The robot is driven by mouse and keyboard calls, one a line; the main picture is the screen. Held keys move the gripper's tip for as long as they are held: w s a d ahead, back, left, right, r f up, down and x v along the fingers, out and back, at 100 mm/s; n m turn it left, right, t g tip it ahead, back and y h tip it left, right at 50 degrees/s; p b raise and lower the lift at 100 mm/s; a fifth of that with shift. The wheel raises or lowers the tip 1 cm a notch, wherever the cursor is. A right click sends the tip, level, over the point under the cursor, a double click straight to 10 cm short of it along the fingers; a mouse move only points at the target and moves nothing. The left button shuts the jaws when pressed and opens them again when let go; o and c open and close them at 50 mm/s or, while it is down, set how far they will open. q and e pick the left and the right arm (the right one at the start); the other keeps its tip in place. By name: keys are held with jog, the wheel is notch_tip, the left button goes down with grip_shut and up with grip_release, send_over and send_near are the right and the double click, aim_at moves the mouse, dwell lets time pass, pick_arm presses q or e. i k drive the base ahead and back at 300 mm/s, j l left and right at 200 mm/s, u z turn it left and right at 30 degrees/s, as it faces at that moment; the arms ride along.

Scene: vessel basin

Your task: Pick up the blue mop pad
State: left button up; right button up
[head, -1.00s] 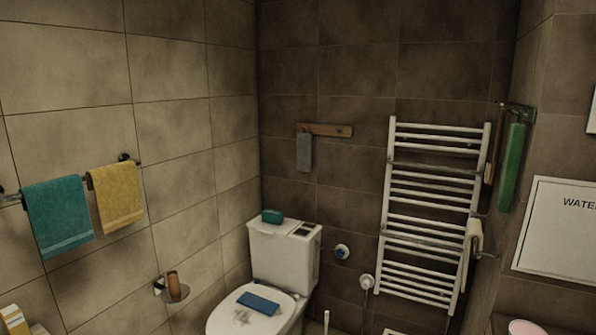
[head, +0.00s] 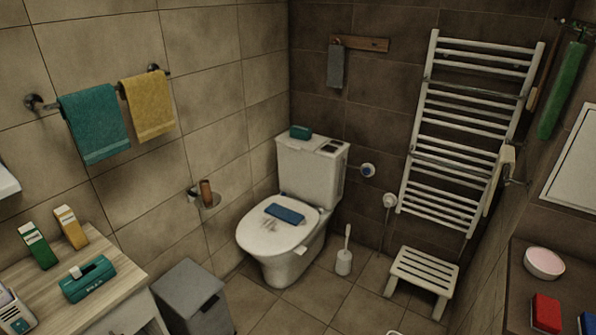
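A flat blue pad (head: 285,214), which looks like the blue mop pad, lies on the closed white lid of the toilet (head: 270,240). A greyish smudge shows on the lid just in front of it. Another blue item (head: 588,322) is cut off by the picture's right edge at the bottom, and I cannot tell what it is. Neither of my grippers is in view.
A grey bin (head: 190,298) and a wooden counter (head: 125,275) with a teal box (head: 89,279) stand at the left. A toilet brush (head: 344,260) and white stool (head: 424,272) stand right of the toilet. A brown ledge with a pink bowl (head: 544,263) is at the right.

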aim_at(292, 217)
jog(key=i+j+z, duration=0.1)
jog(key=i, duration=0.35)
jog(key=i+j+z, duration=0.1)
jog(key=i+j, duration=0.15)
jog(key=i, duration=0.2)
jog(key=i+j+z, duration=0.1)
jog(key=i, duration=0.35)
jog(key=i+j, duration=0.35)
jog(key=i+z, duration=0.05)
